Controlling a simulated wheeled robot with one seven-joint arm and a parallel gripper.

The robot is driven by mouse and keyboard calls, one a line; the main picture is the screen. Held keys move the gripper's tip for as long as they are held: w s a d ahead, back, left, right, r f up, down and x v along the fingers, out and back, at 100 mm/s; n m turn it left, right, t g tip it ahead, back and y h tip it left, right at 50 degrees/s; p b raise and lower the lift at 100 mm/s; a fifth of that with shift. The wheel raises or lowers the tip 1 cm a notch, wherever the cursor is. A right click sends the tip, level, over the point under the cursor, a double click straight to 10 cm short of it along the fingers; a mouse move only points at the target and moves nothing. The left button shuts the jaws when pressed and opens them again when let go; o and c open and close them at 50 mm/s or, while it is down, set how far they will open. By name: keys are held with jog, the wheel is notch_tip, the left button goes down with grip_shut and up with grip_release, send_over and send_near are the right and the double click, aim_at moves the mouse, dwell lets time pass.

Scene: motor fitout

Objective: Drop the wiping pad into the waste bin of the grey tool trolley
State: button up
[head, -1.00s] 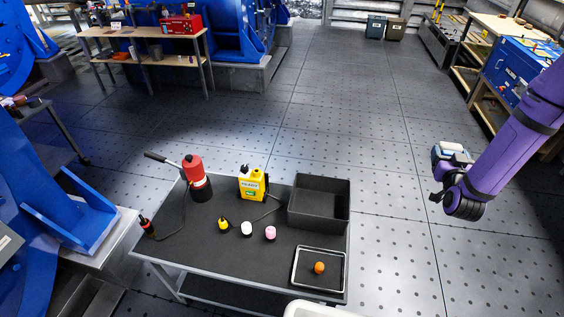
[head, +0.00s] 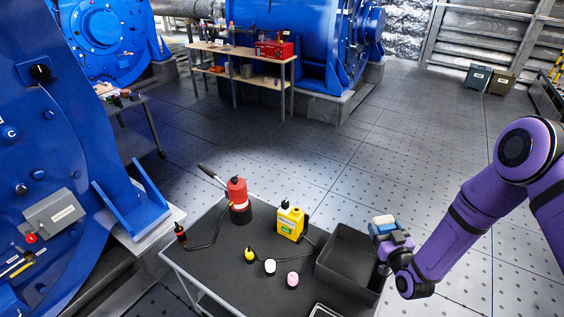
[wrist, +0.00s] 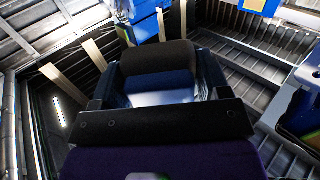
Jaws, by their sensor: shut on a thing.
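My gripper (head: 386,234) is shut on the wiping pad (head: 383,220), a small block with a white top and blue below. In the wrist view my gripper (wrist: 160,92) holds a dark and blue block, the pad (wrist: 160,82), between its jaws. The grey tool trolley (head: 222,262) stands at the bottom of the head view. The waste bin, a black open box (head: 338,278), sits at its right end. My gripper appears above the bin's right side; its exact height over the rim is hard to tell. The bin's visible inside looks empty.
On the trolley stand a red and black pump (head: 238,196) with a lever, a yellow can (head: 291,221), and small yellow (head: 249,254), white (head: 270,266) and pink (head: 292,280) items. A tray (head: 322,311) is cut off below. Blue machinery (head: 60,170) rises at left.

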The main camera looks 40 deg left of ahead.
jog(key=s+a+f, duration=0.2)
jog(key=a+f, duration=0.1)
jog(key=f, duration=0.4)
jog(key=shift+f+n+g+y, duration=0.15)
jog(key=shift+n+g+y, duration=0.15)
jog(key=shift+g, duration=0.1)
jog(key=o, duration=0.9)
notch_tip(320, 180, up, 6)
jog(key=w+d+r+m+t+h, duration=0.1)
jog(key=w+d+r+m+h, duration=0.1)
jog(key=d, duration=0.7)
jog(key=w+d+r+m+t+h, duration=0.2)
jog(key=w+d+r+h, duration=0.2)
jog(key=d, duration=0.5)
jog(key=w+d+r+m+t+h, duration=0.2)
jog(key=w+d+r, duration=0.2)
jog(key=d, duration=0.6)
jog(key=shift+r+m+h, duration=0.3)
jog(key=shift+r+h, duration=0.1)
jog(key=shift+r, duration=0.1)
